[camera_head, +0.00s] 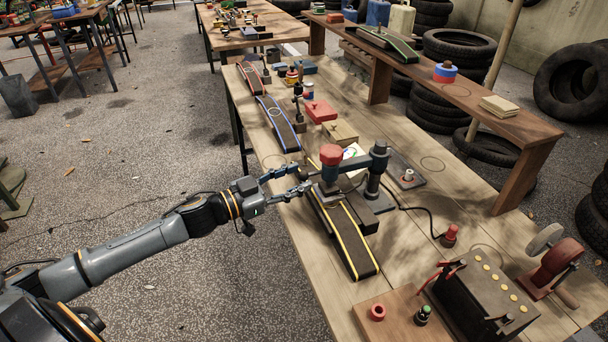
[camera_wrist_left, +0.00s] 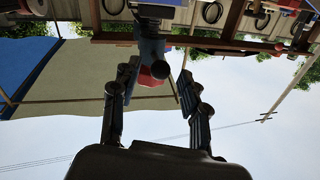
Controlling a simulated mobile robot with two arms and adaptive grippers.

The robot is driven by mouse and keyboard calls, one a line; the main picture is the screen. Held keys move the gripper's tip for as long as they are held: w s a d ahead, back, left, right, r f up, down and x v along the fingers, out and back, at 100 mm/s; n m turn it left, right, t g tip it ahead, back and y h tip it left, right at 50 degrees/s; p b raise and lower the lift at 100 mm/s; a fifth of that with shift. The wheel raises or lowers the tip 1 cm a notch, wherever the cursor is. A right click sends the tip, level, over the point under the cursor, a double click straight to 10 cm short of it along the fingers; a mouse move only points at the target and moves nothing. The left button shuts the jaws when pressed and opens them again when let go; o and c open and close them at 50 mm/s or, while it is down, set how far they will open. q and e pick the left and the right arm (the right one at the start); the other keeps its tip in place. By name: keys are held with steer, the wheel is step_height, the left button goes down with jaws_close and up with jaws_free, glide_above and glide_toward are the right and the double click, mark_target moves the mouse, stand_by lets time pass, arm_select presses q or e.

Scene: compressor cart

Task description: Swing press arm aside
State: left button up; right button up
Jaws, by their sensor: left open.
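The press (camera_head: 379,168) stands on the workbench, with a dark post at the right. Its press arm (camera_head: 355,162) reaches left from the post and ends in a red-topped head (camera_head: 330,155). The head is over a dark strip with yellow edges (camera_head: 347,237). My left gripper (camera_head: 303,177) is open just left of the press head, its fingers pointing at it. In the left wrist view, which is upside down, the press arm (camera_wrist_left: 150,48) shows beyond and between the open fingers (camera_wrist_left: 158,72). I cannot tell whether they touch it. My right gripper is not in view.
The workbench (camera_head: 300,250) also holds a blue-edged strip (camera_head: 278,122), a red box (camera_head: 320,111), a cable with a red plug (camera_head: 450,236), and a dark battery-like box (camera_head: 485,297) at the front right. A raised shelf (camera_head: 450,90) runs along the right side.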

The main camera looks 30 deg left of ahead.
mark_target(336, 169)
arm_select(q)
steer(key=shift+x, duration=1.45)
steer(key=shift+c, duration=0.5)
jaws_close()
